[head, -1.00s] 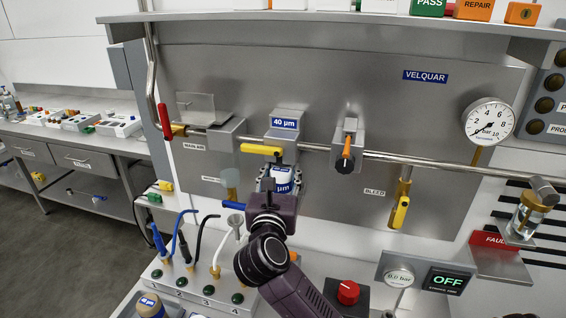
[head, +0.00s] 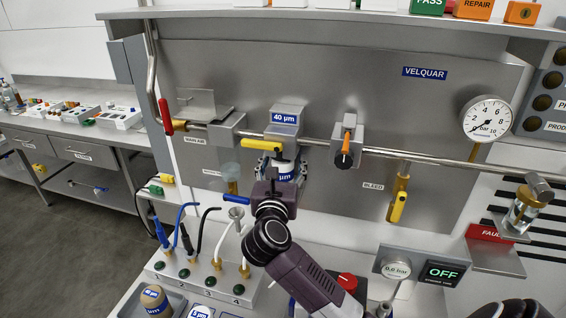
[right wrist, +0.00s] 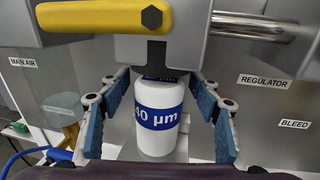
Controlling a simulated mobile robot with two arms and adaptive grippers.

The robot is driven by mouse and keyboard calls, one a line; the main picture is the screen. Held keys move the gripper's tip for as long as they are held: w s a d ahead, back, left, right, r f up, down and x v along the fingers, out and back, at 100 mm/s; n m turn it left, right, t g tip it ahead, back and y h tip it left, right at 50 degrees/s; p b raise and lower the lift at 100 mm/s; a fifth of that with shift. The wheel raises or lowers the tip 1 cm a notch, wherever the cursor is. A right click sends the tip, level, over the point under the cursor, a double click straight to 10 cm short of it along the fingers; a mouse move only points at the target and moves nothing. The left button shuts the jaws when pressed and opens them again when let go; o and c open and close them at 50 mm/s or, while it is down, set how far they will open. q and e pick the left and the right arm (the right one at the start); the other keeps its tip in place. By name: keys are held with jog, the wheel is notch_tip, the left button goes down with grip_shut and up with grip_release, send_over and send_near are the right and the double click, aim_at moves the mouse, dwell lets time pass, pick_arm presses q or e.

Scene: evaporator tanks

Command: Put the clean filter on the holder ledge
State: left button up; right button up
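A white filter (right wrist: 158,118) with a blue 40 µm band stands upright beneath the holder block with the 40 µm plate (head: 285,118). It also shows in the head view (head: 287,174), partly behind my gripper. My right gripper (right wrist: 158,105) has its blue-padded fingers on either side of the filter, with visible gaps to both sides. It is open around the filter and not clamped on it. The ledge under the filter is mostly hidden by the gripper, so I cannot tell how the filter rests. My left gripper is out of view.
A yellow lever (head: 262,145) lies just above the filter on the holder. A tan filter with a blue band (head: 154,299) sits in a tray at the lower left. A rack of hoses (head: 205,280) stands close left of my arm. A bleed valve (head: 398,205) hangs to the right.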

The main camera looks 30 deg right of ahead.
jog(key=shift+r, duration=0.2)
jog(key=shift+s+a+f, duration=0.15)
jog(key=shift+s+a, duration=0.05)
jog(key=shift+a, duration=0.1)
jog(key=b+v, duration=0.3)
jog(key=v, duration=0.8)
jog(key=shift+s+b, duration=0.2)
jog(key=shift+b, duration=0.15)
jog(key=shift+a, duration=0.1)
